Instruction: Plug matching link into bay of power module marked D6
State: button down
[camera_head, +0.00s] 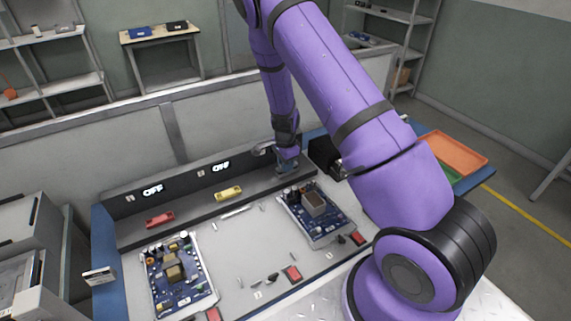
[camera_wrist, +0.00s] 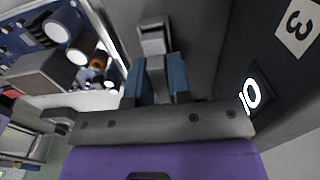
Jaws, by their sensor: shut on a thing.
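My gripper (camera_head: 287,160) is at the right part of the grey ledge at the back of the workbench. In the wrist view its blue-padded fingers (camera_wrist: 156,80) are shut on a small grey piece (camera_wrist: 153,40), seemingly a link, whose shape is partly hidden. A red link (camera_head: 160,219) and a yellow link (camera_head: 229,193) lie on the ledge to the left. Two blue power modules, left (camera_head: 165,287) and right (camera_head: 325,228), lie on the bench. The right one also shows in the wrist view (camera_wrist: 82,18). I cannot read a D6 mark on either.
Lit OFF displays (camera_head: 152,190) are on the back panel. A "3" label (camera_wrist: 297,27) is near my gripper. Red blocks (camera_head: 292,273) and small loose parts lie near the bench front. A black box (camera_head: 325,155) and an orange tray (camera_head: 455,150) are to the right.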

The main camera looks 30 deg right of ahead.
jog(key=shift+f, duration=0.35)
dwell(0.3)
jog(key=shift+c, duration=1.7)
grip_release()
jog(key=shift+r, duration=3.55)
